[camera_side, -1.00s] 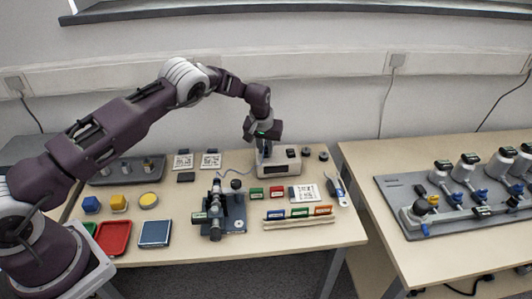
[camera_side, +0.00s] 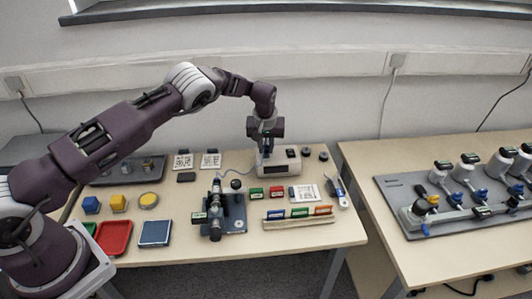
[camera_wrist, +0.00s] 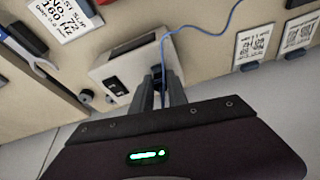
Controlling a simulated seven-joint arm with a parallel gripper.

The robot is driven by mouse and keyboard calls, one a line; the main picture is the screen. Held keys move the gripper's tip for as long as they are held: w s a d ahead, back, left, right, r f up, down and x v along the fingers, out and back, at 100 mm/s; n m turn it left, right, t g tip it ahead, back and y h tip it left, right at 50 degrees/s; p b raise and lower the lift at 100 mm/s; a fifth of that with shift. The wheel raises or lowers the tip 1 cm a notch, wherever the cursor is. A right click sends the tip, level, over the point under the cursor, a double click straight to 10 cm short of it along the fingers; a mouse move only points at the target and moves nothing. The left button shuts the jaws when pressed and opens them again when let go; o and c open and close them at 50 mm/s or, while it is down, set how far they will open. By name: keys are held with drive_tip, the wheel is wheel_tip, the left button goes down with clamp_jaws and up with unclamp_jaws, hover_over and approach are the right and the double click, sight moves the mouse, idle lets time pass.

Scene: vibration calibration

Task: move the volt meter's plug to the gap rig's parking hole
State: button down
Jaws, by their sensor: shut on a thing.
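The volt meter (camera_side: 284,167) is a white box with a dark display, standing at the back of the near table; it also shows in the wrist view (camera_wrist: 108,64). My gripper (camera_side: 264,156) points down at its left end. In the wrist view my fingers (camera_wrist: 162,70) are shut on the small dark plug (camera_wrist: 157,70), with a thin blue cable (camera_wrist: 166,48) running from it. I cannot tell whether the plug is still seated in the meter. The likely gap rig (camera_side: 236,212), a dark blue plate with a grey barrel instrument, stands in front; its parking hole is not distinguishable.
Red and green blocks (camera_side: 276,192) and a card (camera_side: 304,193) lie right of the rig. Red (camera_side: 115,238) and blue (camera_side: 154,233) trays stand left. A second table (camera_side: 400,250) is right.

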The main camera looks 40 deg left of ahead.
sight(266, 147)
drive_tip(key=shift+r, duration=0.6)
idle(0.5)
drive_tip(key=shift+r, duration=1.65)
drive_tip(key=shift+r, duration=0.25)
wheel_tip(266, 147, up, 5)
drive_tip(key=s+d, duration=0.4)
drive_tip(key=s, duration=0.8)
drive_tip(key=s+d, duration=0.5)
drive_tip(key=s, duration=0.7)
wheel_tip(266, 147, down, 13)
drive_tip(key=shift+w+a, duration=0.15)
drive_tip(key=shift+f, duration=0.75)
drive_tip(key=shift+f, duration=0.1)
